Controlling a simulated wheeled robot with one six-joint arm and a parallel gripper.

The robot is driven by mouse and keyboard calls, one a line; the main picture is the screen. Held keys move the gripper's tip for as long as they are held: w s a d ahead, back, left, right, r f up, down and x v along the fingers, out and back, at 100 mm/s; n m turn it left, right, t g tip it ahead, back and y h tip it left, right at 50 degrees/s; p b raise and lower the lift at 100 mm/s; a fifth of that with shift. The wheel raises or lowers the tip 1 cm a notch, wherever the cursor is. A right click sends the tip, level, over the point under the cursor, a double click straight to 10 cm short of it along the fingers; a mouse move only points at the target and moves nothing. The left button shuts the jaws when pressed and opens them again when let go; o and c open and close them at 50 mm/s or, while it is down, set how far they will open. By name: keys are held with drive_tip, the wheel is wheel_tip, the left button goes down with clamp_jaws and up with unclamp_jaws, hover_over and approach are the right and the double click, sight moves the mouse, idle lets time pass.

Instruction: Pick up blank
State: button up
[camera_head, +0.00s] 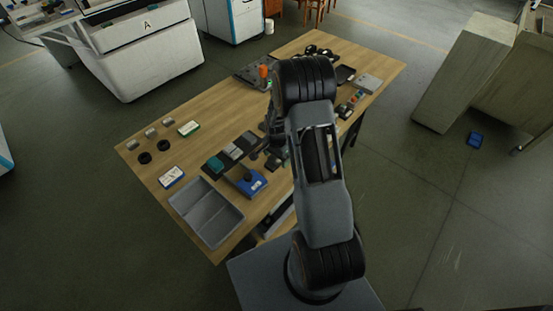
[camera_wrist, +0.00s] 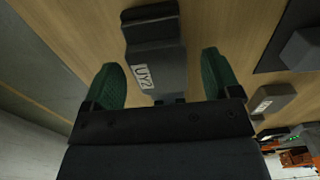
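My gripper (camera_wrist: 160,62) is open in the wrist view, with its two green fingertips spread apart. A dark grey block-like part (camera_wrist: 157,62) with a white label reading "UY2" lies between the fingertips. Clear gaps show on both sides, and the fingers do not touch it. I cannot tell for sure whether this part is the blank. In the head view my arm hides most of the gripper and what lies under it. Small grey blocks (camera_head: 151,133) stand near the left end of the wooden table in that view.
The wooden table (camera_head: 310,48) carries a grey two-part tray (camera_head: 205,212) at the front, a blue-based device (camera_head: 246,183) and two black rings (camera_head: 145,158). In the wrist view, another labelled grey block (camera_wrist: 272,102) and a dark plate (camera_wrist: 280,50) lie to the right.

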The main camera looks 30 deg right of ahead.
drive_tip(key=c, duration=1.3)
drive_tip(key=shift+r, duration=0.1)
